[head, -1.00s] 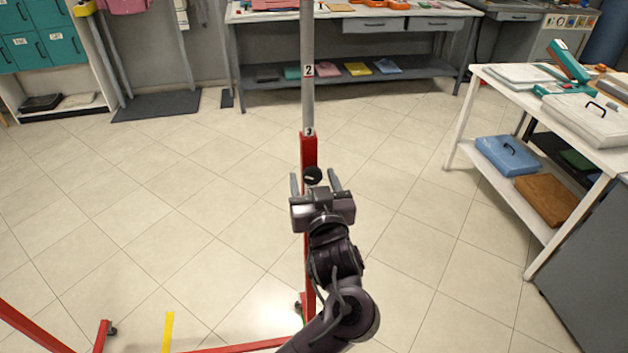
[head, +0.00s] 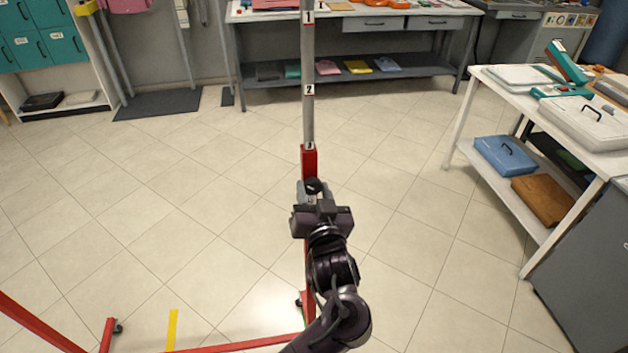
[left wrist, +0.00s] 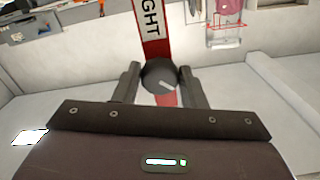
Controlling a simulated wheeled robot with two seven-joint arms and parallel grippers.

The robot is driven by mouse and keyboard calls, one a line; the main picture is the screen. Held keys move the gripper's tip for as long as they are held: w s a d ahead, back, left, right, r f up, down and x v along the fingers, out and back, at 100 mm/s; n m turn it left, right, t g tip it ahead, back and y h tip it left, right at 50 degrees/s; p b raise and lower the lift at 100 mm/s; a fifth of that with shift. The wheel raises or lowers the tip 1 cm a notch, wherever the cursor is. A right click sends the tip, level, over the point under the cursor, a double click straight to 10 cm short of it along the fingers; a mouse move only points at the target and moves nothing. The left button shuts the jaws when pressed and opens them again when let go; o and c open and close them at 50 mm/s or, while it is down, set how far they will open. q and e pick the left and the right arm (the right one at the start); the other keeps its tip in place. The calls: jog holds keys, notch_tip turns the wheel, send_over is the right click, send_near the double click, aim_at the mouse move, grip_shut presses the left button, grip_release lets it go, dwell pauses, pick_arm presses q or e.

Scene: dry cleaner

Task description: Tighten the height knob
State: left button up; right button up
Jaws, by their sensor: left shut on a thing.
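The black height knob (head: 314,186) is on the red post sleeve (head: 309,160) of the garment rack. In the left wrist view the round knob (left wrist: 159,76) shows a pale line on its face, slanting down to the right. My left gripper (head: 313,190) is shut on the knob, one finger on each side of it. The grey inner pole (head: 308,60) rises from the sleeve with number labels 1, 2 and 3; label 3 sits just above the sleeve's top. My right gripper is not in view.
The rack's red base bars (head: 240,344) lie low at the front left. A white table (head: 505,190) with cases and a teal device stands at the right. A grey workbench (head: 350,85) stands at the back. The tiled floor (head: 180,210) around the post is mostly clear.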

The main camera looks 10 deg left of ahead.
pick_arm(q)
jog(key=m+p, duration=0.4)
jog(key=p, duration=0.1)
jog(key=m+p, duration=0.2)
jog(key=p, duration=0.1)
jog(key=shift+r, duration=0.3)
jog(key=shift+f+m+p, duration=0.2)
jog(key=shift+m+p, duration=1.3)
jog(key=shift+m, duration=0.2)
jog(key=o, duration=1)
jog(key=shift+c, duration=0.2)
jog(key=shift+f, duration=0.1)
